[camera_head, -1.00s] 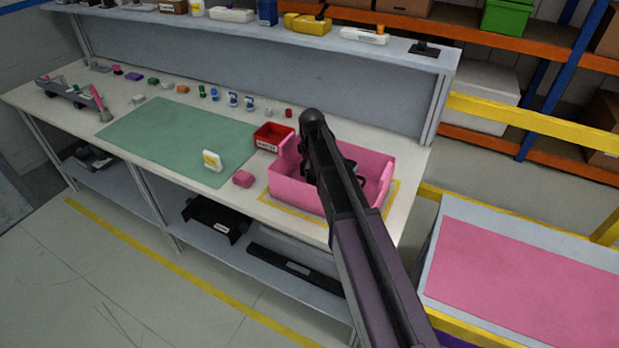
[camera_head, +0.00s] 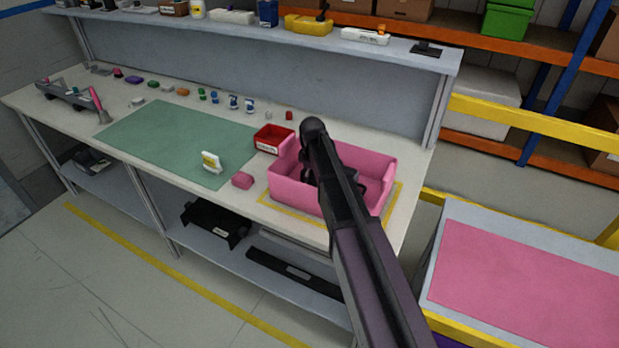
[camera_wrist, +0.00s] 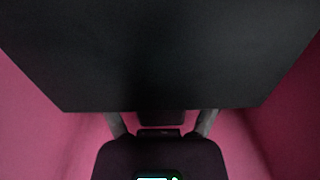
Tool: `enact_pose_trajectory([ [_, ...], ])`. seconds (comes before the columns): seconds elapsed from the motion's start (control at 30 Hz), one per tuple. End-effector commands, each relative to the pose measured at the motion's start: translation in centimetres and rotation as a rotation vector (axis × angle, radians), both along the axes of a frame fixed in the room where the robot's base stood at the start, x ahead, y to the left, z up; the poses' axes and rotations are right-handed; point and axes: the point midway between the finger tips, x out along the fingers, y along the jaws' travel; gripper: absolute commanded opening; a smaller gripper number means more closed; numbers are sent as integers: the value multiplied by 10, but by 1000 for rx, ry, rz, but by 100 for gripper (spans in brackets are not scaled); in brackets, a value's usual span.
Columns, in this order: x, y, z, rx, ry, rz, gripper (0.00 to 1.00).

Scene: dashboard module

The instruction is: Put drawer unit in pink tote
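The pink tote (camera_head: 300,193) stands on the right end of the workbench, inside a yellow outline. My gripper (camera_head: 338,185) reaches down into the tote, mostly hidden behind my arm and the tote's front wall. In the wrist view, a large dark block (camera_wrist: 160,55), likely the drawer unit, fills the upper part, with pink tote walls on both sides. My gripper's two fingers (camera_wrist: 162,123) are spread and run to the block's near edge. Their tips are hidden by the block, so I cannot tell whether they grip it.
A red bin (camera_head: 270,139) stands close to the tote's back left. A small pink block (camera_head: 242,180) and a white-and-yellow item (camera_head: 211,162) lie left of it. A green mat (camera_head: 170,140) covers the bench middle. A cart with a pink top (camera_head: 525,285) stands at the right.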

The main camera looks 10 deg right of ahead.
Motion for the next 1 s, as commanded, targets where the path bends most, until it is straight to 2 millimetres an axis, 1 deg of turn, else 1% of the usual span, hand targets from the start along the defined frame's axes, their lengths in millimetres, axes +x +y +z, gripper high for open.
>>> enact_pose_trajectory([
  [0.4, 0, -1, 0, 0, 0, -1, 91],
  [0.57, 0, -1, 4, 0, 0, -1, 91],
  [0.77, 0, -1, 14, 0, 0, -1, 91],
  [1.0, 0, -1, 33, 0, 0, -2, 91],
])
